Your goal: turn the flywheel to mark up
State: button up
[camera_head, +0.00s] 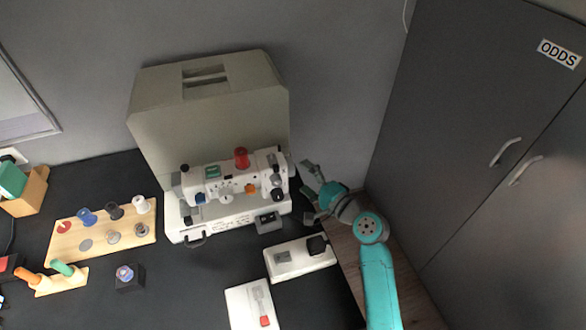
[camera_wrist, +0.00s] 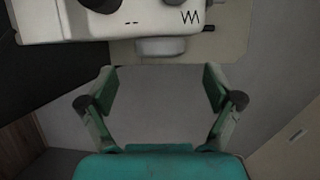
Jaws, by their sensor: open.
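A white sewing machine (camera_head: 228,181) stands on the black desk in the head view, with a red spool on top. Its right end faces my gripper (camera_head: 307,190), which is at the desk's right edge. In the wrist view my gripper (camera_wrist: 160,80) is open, with nothing between its fingers. The machine body (camera_wrist: 75,22) fills the top of that view. A pale rounded part, apparently the flywheel (camera_wrist: 162,47), sticks out from the machine just ahead of the fingers and apart from them. I cannot see a mark on it.
A beige cover (camera_head: 210,105) stands behind the machine. A white foot pedal (camera_head: 295,260) and a white card (camera_head: 251,305) lie in front. A wooden spool board (camera_head: 70,237) is at left. A grey cupboard (camera_head: 470,130) stands at right, close to my arm.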

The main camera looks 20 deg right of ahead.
aim_at(294, 168)
jog(key=shift+x, duration=2.6)
jog(key=c, duration=1.1)
